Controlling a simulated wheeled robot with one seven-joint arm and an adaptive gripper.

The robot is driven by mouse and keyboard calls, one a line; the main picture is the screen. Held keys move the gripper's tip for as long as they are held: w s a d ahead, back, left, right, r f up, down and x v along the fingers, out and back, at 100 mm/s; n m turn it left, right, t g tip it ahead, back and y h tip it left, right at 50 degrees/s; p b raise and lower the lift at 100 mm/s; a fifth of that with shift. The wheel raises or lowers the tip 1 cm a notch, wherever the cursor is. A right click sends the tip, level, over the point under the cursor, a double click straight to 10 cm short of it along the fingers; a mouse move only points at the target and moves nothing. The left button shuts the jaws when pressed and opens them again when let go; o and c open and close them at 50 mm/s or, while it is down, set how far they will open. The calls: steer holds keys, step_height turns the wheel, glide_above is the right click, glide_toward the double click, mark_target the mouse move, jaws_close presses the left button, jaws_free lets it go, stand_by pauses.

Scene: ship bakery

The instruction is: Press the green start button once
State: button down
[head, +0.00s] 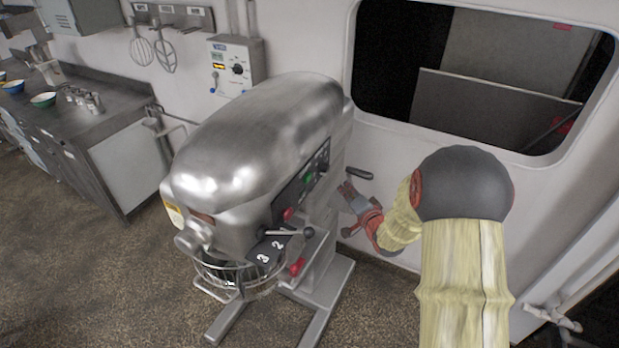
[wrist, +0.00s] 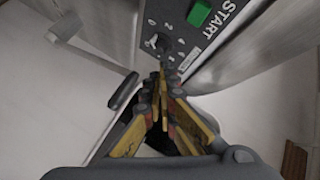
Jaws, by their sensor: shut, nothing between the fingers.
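The green start button (head: 308,179) sits on the dark control panel on the side of the large metal mixer (head: 255,130). In the wrist view the green button (wrist: 200,13) is at the top edge, next to the word START. My gripper (head: 346,192) is beside the mixer, to the right of the panel. In the wrist view my gripper (wrist: 166,82) has its fingers together and empty, pointing at the panel. The tips appear below the green button and close to a dark knob (wrist: 158,42). I see a gap between the tips and the button.
A dark handle (head: 359,173) is just above my gripper. A steel counter (head: 100,120) stands at the left.

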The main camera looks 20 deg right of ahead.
mark_target(307, 178)
steer(key=w+a+b, duration=0.1)
steer(key=w+a, duration=0.4)
steer(key=w, duration=0.2)
steer(key=shift+a+b, duration=0.2)
steer(key=shift+b, duration=0.1)
steer(key=shift+a, duration=0.1)
stand_by(1.5)
steer(key=shift+w+a+b, duration=0.15)
steer(key=shift+w+b, duration=0.15)
